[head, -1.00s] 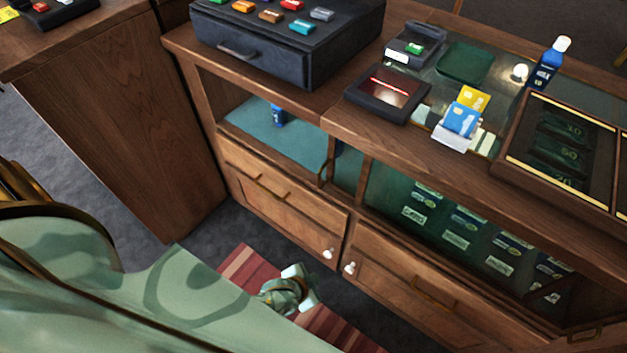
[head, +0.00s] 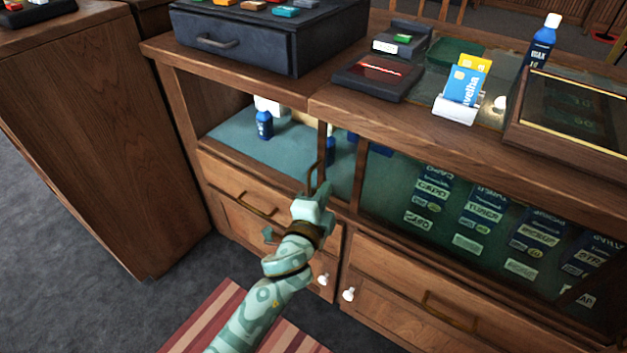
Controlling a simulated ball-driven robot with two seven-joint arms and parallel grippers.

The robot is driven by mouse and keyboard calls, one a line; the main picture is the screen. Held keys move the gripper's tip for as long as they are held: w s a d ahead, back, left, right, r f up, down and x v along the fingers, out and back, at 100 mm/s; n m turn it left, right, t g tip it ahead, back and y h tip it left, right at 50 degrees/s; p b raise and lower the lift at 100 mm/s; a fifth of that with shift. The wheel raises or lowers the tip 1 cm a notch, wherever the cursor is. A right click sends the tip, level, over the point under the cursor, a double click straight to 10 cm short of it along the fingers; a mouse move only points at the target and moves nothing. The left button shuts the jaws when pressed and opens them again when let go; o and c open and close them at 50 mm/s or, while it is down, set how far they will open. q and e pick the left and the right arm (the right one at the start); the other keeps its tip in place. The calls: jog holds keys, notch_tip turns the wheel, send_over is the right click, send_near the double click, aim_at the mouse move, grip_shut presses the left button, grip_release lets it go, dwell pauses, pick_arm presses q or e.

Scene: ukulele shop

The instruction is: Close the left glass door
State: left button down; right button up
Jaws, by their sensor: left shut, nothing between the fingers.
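The left glass door (head: 343,170) of the counter's display case stands slid toward the right, so the left part of the case is open. Its wooden left edge carries a vertical brass handle (head: 314,176). My left gripper (head: 322,190) is shut and empty, with its fingertips at the lower end of this handle. I cannot tell whether they touch it. My right gripper is not in view.
A blue bottle (head: 264,124) stands on the teal shelf (head: 235,137) in the open left part. Wooden drawers (head: 250,200) lie below. A dark cash drawer (head: 260,40), a card holder (head: 455,108) and a wax bottle (head: 541,45) stand on the counter top.

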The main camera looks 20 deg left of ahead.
pick_arm(q)
jog(key=w+a+f+b, duration=0.1)
jog(key=w+a, duration=0.2)
jog(key=w, duration=0.2)
jog(key=shift+a, duration=0.2)
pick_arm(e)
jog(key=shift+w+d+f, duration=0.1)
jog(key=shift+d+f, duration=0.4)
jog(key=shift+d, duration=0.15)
pick_arm(q)
jog(key=shift+w, duration=0.1)
jog(key=shift+f, duration=0.1)
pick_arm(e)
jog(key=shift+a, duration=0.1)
